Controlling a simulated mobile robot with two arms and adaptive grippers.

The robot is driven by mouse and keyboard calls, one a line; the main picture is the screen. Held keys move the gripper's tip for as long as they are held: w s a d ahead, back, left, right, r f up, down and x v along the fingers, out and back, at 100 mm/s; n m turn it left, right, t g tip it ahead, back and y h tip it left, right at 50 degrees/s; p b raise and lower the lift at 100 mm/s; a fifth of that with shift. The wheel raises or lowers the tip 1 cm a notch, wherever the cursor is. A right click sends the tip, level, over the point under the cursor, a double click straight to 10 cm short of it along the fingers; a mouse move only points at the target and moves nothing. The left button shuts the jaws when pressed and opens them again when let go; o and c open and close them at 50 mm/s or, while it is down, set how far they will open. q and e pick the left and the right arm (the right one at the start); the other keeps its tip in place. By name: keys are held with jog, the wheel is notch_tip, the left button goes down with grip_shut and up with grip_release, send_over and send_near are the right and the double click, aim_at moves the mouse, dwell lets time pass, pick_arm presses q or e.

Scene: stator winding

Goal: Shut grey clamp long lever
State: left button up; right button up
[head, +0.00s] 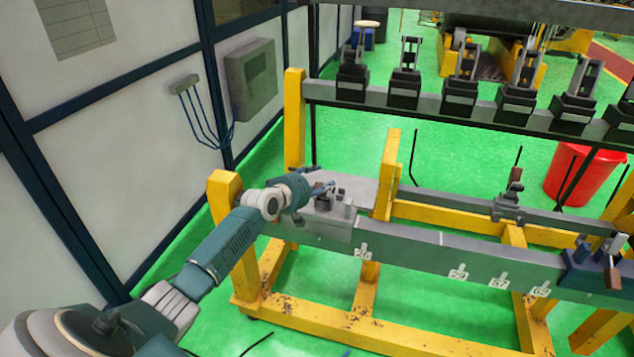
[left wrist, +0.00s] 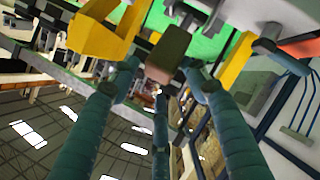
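A grey clamp (head: 338,198) sits on a grey metal plate at the left end of the yellow-legged frame. My left gripper (head: 318,187) reaches in from the left, close beside this clamp, and hides part of it. In the left wrist view, a brown lever handle (left wrist: 168,55) lies just beyond and between the spread teal fingertips of my left gripper (left wrist: 160,82). The fingers look open; a gap shows at the left finger, and contact with the handle cannot be made out. My right gripper is in neither view.
Another clamp with an upright brown handle (head: 513,190) stands on the rear rail. A blue clamp (head: 592,255) with a brown handle is at the right. A yellow post (head: 390,160) rises right of the plate. A red bin (head: 580,175) stands behind.

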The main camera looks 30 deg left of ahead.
pick_arm(q)
jog(key=shift+s+d+f, duration=0.15)
jog(key=shift+d+f, duration=0.3)
jog(key=shift+d, duration=0.05)
jog(key=shift+s, duration=0.55)
jog(key=r+v, duration=0.1)
jog(key=v, duration=1)
jog(key=shift+w+a+r, duration=0.15)
jog(key=shift+w+a, duration=0.05)
jog(key=shift+a, duration=0.2)
